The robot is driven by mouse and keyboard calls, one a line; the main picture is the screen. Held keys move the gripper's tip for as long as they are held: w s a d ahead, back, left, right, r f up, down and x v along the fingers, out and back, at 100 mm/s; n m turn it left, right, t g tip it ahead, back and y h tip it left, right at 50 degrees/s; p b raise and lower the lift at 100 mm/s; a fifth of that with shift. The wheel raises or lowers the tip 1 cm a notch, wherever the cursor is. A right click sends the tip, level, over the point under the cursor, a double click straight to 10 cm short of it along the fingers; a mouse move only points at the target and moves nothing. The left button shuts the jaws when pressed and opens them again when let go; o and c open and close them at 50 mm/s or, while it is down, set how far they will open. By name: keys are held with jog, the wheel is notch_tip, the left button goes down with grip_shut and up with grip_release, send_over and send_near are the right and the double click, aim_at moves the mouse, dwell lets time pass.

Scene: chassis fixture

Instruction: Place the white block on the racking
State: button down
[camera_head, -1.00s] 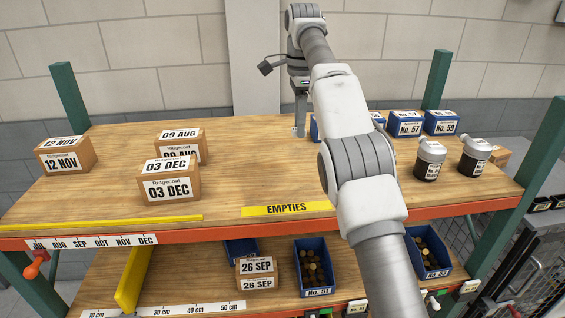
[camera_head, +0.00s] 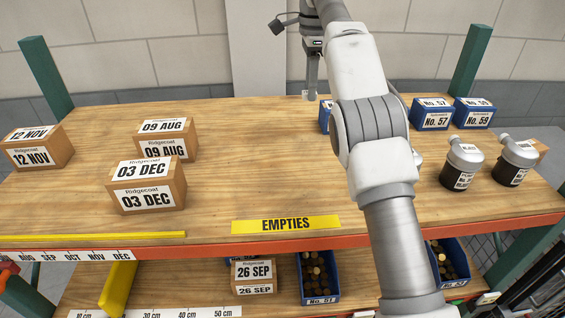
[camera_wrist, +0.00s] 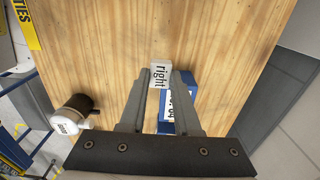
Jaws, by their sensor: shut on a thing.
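The small white block (camera_wrist: 160,74), with "right" printed on it, is between my fingertips in the wrist view. My gripper (camera_wrist: 159,78) is shut on it. In the head view my gripper (camera_head: 311,92) points down at the far edge of the racking's upper wooden shelf (camera_head: 265,175), and only a sliver of the block (camera_head: 305,94) shows. I cannot tell whether the block touches the shelf. A blue bin (camera_wrist: 181,105) lies just behind the block in the wrist view, partly hidden by my fingers.
Blue bins No. 57 (camera_head: 431,115) and No. 59 (camera_head: 474,113) and two dark bottles (camera_head: 462,163) stand at the right. Dated cartons (camera_head: 147,187) stand at the left. A yellow EMPTIES label (camera_head: 286,224) marks the front edge. The shelf's middle is clear.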

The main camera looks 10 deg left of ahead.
jog(key=shift+s+a+f, duration=0.2)
jog(key=shift+s+a, duration=0.2)
jog(key=shift+s, duration=0.1)
jog(key=s, duration=0.1)
send_over(281, 160)
notch_tip(281, 160, down, 6)
jog(key=shift+w+f+b, duration=0.1)
jog(key=shift+f+b, duration=0.05)
jog(key=shift+b, duration=0.2)
jog(key=shift+f, duration=0.15)
jog(key=shift+f+p, duration=0.35)
jog(key=shift+f, duration=1.6)
jog(key=shift+f, duration=0.15)
jog(key=c, duration=0.6)
grip_release()
